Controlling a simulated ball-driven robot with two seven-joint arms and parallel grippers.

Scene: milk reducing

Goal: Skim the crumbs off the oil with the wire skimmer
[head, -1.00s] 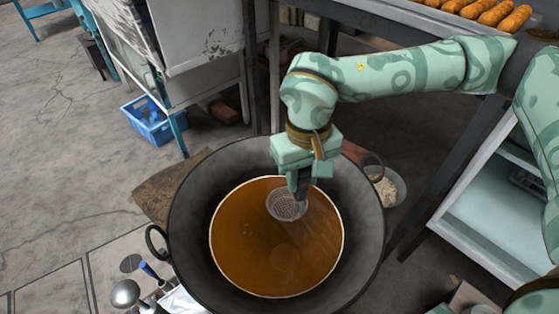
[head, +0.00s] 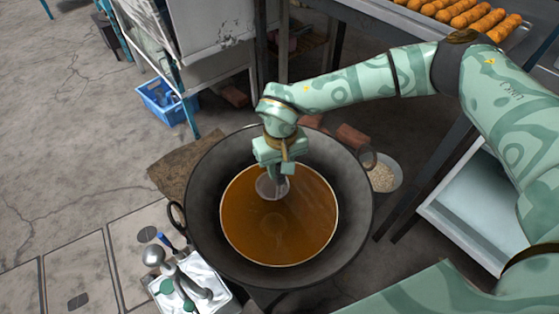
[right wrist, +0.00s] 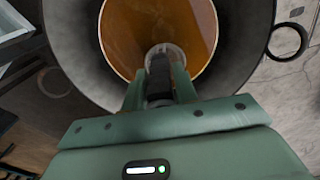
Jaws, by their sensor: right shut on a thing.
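A large dark wok (head: 205,190) holds brown oil (head: 285,235). My right gripper (head: 275,178) is over the far part of the oil, shut on the dark handle (right wrist: 158,80) of the wire skimmer. The skimmer's round mesh head (head: 270,189) shows just below the gripper, at the oil's far side; I cannot tell how deep it sits. In the right wrist view the mesh (right wrist: 166,50) is partly hidden behind the handle. I cannot make out separate crumbs on the oil. My left gripper is not in view.
A metal tray (head: 222,297) with ladles stands at the wok's near left. A bowl of pale grains (head: 385,175) is at its right. A blue crate (head: 165,102) lies behind left. A rack of fried sticks (head: 515,40) is at the back right.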

